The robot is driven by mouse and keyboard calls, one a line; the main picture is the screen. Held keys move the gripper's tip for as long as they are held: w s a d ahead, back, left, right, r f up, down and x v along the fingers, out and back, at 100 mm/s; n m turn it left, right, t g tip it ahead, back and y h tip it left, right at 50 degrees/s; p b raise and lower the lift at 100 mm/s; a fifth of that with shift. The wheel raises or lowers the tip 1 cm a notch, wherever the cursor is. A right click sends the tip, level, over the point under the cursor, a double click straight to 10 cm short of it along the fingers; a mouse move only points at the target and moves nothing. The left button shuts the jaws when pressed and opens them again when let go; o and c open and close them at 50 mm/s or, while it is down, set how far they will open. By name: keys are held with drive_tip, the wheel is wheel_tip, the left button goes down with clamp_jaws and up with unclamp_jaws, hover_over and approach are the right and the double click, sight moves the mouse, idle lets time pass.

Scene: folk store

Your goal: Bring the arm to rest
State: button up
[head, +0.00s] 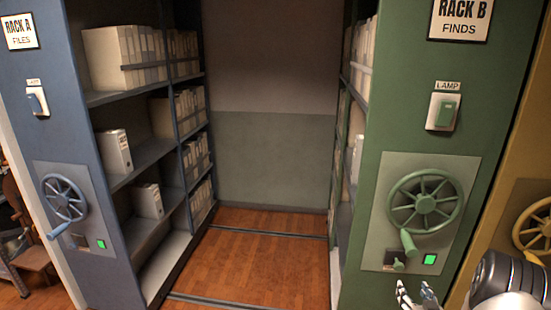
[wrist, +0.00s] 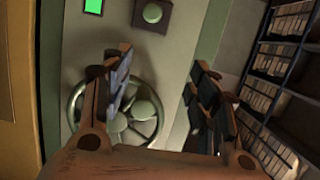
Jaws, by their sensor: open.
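My gripper (head: 417,294) is at the lower right of the head view, below and in front of the green Rack B panel. In the wrist view my gripper (wrist: 160,76) has its two fingers spread apart with nothing held between them. The green handwheel (head: 426,201) of Rack B lies behind the fingers in the wrist view (wrist: 72,104), partly hidden by the left finger. I cannot tell the exact gap to the panel, but no contact shows. Part of my arm is cut off at the head view's lower right corner.
Green Rack B (head: 385,100) carries a lamp switch (head: 442,112), a small knob (head: 398,266) and a lit green light (head: 430,259). Blue Rack A (head: 60,135) stands left with its own wheel (head: 64,198). The aisle floor (head: 262,262) between them is clear. A yellow rack (head: 520,190) is at right.

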drive_tip(key=w+a+r+n+g, duration=0.1)
drive_tip(key=a+r, duration=0.3)
drive_tip(key=r, duration=0.3)
drive_tip(key=w+a+r+g, duration=0.1)
drive_tip(key=a+r+g, duration=0.15)
drive_tip(key=r, duration=0.45)
drive_tip(key=s+a+r+g, duration=0.2)
drive_tip(key=s+a+r, duration=0.4)
drive_tip(key=a+r, duration=0.3)
drive_tip(key=s+a+r+g+y, duration=0.1)
drive_tip(key=s+a, duration=0.5)
drive_tip(key=s, duration=0.3)
drive_tip(key=s+a+r+n+g+y, duration=0.1)
drive_tip(key=s+a+g, duration=0.1)
drive_tip(key=s+a, duration=0.4)
drive_tip(key=s+a+r+g+y, duration=0.1)
drive_tip(key=s+a, duration=0.5)
drive_tip(key=s, duration=0.8)
drive_tip(key=shift+s+a+r, duration=0.15)
drive_tip(key=shift+a+r, duration=0.05)
drive_tip(key=shift+r, duration=0.25)
drive_tip(key=shift+g, duration=0.25)
drive_tip(key=shift+c, duration=0.5)
